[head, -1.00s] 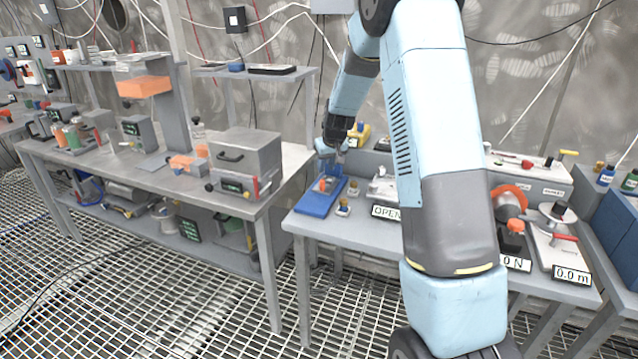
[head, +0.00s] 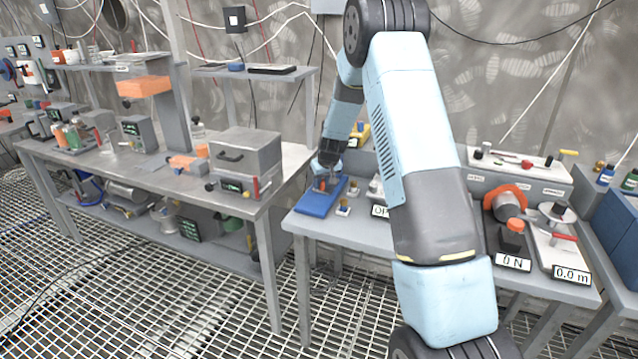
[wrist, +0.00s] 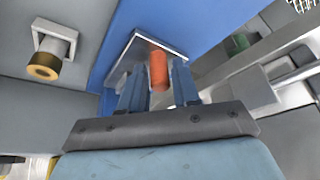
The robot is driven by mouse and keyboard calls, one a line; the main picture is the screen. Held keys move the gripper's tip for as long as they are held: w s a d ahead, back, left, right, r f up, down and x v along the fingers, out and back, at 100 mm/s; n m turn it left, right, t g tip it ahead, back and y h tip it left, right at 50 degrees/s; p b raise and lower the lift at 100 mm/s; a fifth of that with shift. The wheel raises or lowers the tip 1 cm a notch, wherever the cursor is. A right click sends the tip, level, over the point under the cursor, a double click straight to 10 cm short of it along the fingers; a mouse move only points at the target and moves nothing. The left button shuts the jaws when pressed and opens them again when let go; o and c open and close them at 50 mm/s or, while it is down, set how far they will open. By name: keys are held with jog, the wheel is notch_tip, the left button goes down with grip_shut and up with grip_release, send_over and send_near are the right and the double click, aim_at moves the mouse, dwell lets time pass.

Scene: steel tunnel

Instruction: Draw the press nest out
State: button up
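The press (head: 314,203) has a blue base on the left end of the grey bench, and its blue surface fills the middle of the wrist view (wrist: 185,20). A silver plate (wrist: 131,55) lies on the blue, with an orange-red post (wrist: 158,66) in front of it. I take these for the nest and its handle, but cannot be sure. My gripper (head: 325,182) is low over the blue base. In the wrist view my gripper (wrist: 157,82) is open, its two blue fingers on either side of the post with gaps showing. The post's lower end is hidden.
A steel box (head: 245,160) stands on the neighbouring table to the left.

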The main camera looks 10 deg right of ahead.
jog(key=shift+c, duration=0.5)
grip_shut()
jog(key=s+a, duration=0.4)
jog(key=s, duration=0.1)
jog(key=s+a, duration=0.2)
jog(key=s, duration=0.1)
jog(key=shift+s, duration=0.25)
jog(key=shift+o, duration=0.5)
grip_release()
